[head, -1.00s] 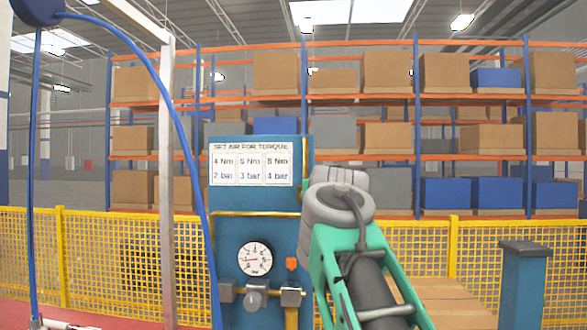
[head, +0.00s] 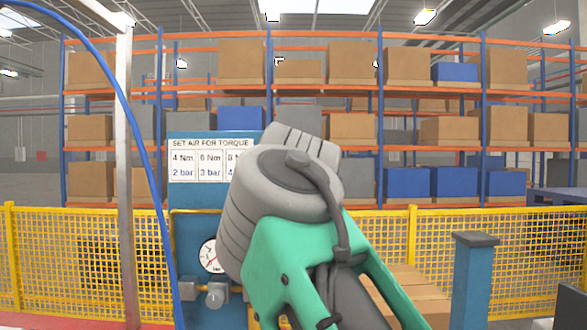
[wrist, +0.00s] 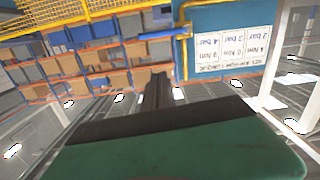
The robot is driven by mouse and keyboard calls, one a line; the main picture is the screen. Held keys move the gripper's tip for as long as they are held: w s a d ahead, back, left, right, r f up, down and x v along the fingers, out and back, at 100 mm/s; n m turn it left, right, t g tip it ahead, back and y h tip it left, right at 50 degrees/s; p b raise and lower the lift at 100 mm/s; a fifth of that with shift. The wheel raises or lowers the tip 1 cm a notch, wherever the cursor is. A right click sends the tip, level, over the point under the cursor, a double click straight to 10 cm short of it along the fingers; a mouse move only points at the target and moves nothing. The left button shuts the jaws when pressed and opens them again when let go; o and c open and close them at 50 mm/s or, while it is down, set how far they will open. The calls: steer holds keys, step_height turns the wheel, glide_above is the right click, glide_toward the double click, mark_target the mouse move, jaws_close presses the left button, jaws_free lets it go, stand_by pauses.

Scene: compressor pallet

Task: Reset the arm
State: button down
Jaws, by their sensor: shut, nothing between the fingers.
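My arm, with a grey ribbed joint and a green link, rises in the middle of the head view, in front of the blue air panel (head: 190,235). It hides much of the panel's right side. My gripper (wrist: 156,90) shows in the wrist view as dark fingers close together, shut and empty, pointing away from the green and black body below. The torque sign (head: 197,158) is partly covered by my arm in the head view. It appears upside down in the wrist view (wrist: 228,47). The gauge (head: 208,256) is partly hidden behind my arm.
A blue hose (head: 140,120) hangs in front of a pale post (head: 126,190) at the left. A yellow mesh fence (head: 60,255) runs behind, with racks of boxes (head: 405,125) beyond.

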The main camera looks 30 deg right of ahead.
stand_by(0.3)
steer(key=w+a+f+n+g+y+p, duration=0.2)
steer(key=a+f+y, duration=0.15)
steer(key=f, duration=0.75)
steer(key=w+a+f+n+g+y+p, duration=0.2)
steer(key=a+f, duration=0.2)
steer(key=f, duration=0.7)
steer(key=s+a+f+g+y+p, duration=0.1)
steer(key=s+a+f+g, duration=0.1)
steer(key=s+f, duration=0.3)
steer(key=s+a+f+n+g+y+p, duration=0.1)
steer(key=s+a+f+g, duration=0.2)
steer(key=f, duration=1)
steer(key=s+a+f+g+y+p, duration=0.1)
steer(key=s+a+f+g, duration=0.1)
steer(key=s+f, duration=0.5)
step_height(320, 180, down, 2)
steer(key=shift+s+a+f+g, duration=0.2)
steer(key=shift+s+a+g, duration=0.2)
steer(key=shift+a, duration=0.45)
steer(key=shift+y, duration=0.25)
